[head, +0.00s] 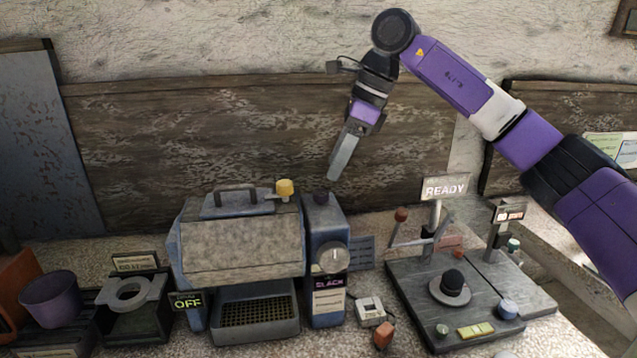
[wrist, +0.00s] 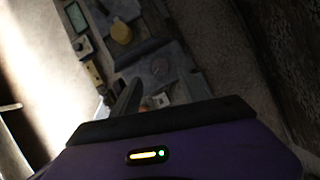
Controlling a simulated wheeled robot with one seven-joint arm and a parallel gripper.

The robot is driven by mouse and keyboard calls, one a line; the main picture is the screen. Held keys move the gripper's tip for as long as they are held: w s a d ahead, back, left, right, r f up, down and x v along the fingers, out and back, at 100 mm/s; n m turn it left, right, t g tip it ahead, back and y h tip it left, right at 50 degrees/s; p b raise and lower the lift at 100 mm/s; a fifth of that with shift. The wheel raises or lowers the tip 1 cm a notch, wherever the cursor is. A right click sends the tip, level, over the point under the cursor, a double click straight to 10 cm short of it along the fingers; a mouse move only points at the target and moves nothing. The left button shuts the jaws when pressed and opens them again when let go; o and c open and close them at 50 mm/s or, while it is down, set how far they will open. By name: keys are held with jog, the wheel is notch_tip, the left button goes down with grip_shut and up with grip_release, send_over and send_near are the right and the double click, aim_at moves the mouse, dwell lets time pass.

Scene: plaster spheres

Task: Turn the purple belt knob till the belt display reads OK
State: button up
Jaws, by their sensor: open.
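The belt display (head: 329,283) is a small dark panel on the front of a blue box. Its purple letters appear to read SLACK. A dark purple knob (head: 320,198), which looks like the belt knob, stands on top of that box. A pale round dial (head: 333,259) is on the box's front. My gripper (head: 333,177) is open and empty, pointing down in the air above the purple knob, apart from it. In the wrist view its fingers (wrist: 126,98) show dark and edge-on; I cannot make out the purple knob there.
A yellow knob (head: 285,188) stands left of the purple one, on a grey-blue machine (head: 240,245) with a handle. A drain display (head: 187,304) reads OFF. At right, a dark plate (head: 420,300) carries posts and a READY sign (head: 445,189). A purple cup (head: 50,297) stands far left.

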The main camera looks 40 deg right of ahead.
aim_at(322, 192)
jog(key=x, duration=0.6)
jog(key=shift+w+a+f+p, duration=0.1)
jog(key=shift+a+f+p, duration=0.05)
jog(key=shift+p, duration=0.15)
grip_shut()
